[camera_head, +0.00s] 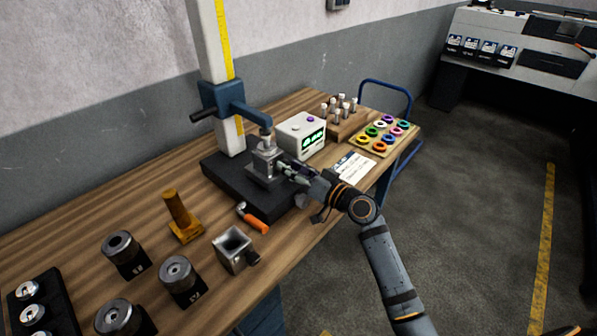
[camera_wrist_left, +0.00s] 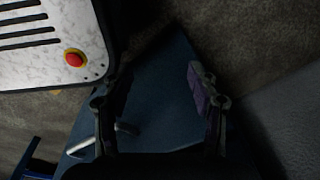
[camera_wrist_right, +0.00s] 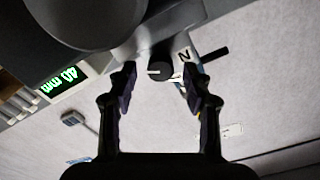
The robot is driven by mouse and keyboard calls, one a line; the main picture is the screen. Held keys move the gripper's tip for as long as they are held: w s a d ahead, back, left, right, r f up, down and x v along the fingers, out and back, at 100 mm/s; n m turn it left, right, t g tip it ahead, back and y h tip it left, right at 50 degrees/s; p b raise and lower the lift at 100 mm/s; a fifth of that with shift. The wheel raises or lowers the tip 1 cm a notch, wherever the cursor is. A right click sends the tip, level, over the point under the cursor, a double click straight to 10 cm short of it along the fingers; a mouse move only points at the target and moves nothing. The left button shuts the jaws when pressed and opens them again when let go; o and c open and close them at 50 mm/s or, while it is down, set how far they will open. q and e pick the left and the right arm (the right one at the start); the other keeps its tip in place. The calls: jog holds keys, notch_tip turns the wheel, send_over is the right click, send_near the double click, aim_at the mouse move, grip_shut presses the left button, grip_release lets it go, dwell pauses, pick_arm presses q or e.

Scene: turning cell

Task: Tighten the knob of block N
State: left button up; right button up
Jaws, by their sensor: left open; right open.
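Block N (camera_wrist_right: 183,57) shows its letter N in the right wrist view. Its dark round knob (camera_wrist_right: 160,71) has a pale line and lies just beyond and between the right fingertips. In the head view a small grey metal block (camera_head: 262,163), which appears to be block N, stands on the black base under the gauge arm. My right gripper (camera_head: 286,168) is right beside it; it is open in the right wrist view (camera_wrist_right: 161,86), with no clear contact on the knob. The knob is hidden in the head view. My left gripper (camera_wrist_left: 160,95) is open and empty, outside the head view.
The stand's column (camera_head: 212,65) and blue arm (camera_head: 230,100) rise behind the block. A display box (camera_head: 302,135) stands close on the right. An orange-handled tool (camera_head: 253,218), another hollow block (camera_head: 230,248) and round dies (camera_head: 178,278) occupy the front table.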

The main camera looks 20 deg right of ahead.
jog(key=v, duration=1.1)
jog(key=shift+s+d, duration=0.25)
jog(key=shift+s, duration=0.1)
jog(key=w+a+n+b, duration=0.2)
jog(key=w+n, duration=0.1)
jog(key=w+a+n+b, duration=0.2)
jog(key=w+n, duration=0.1)
jog(key=w+a+n+b, duration=0.2)
jog(key=w+n, duration=0.1)
jog(key=n, duration=0.1)
jog(key=shift+w+a, duration=0.3)
jog(key=shift+a, duration=0.05)
jog(key=shift+w+a, duration=0.25)
jog(key=shift+w, duration=0.1)
jog(key=shift+c, duration=0.3)
